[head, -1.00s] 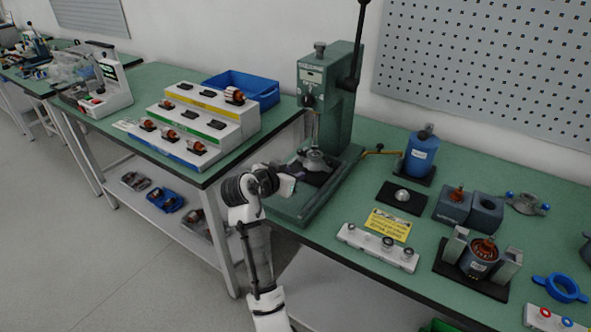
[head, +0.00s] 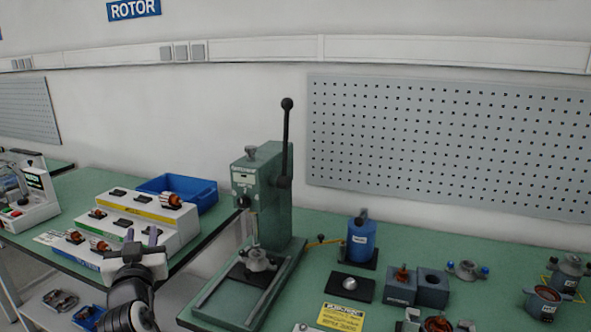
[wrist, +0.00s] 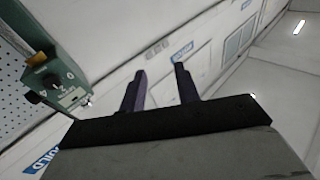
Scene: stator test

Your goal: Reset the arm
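My gripper (head: 141,238) is at the lower left in the head view, in front of the stepped rack and left of the green press. Its two dark fingers point up and stand apart. In the wrist view my gripper (wrist: 160,85) shows the same two fingers with a clear gap and nothing between them. The wrist camera looks toward the wall and ceiling. My forearm runs down out of the picture in the head view.
The green lever press (head: 262,190) stands right of my gripper; its head (wrist: 50,70) shows at the wrist view's left. The stepped rack (head: 185,232) holds small rotors, with a blue bin (head: 205,192) behind.

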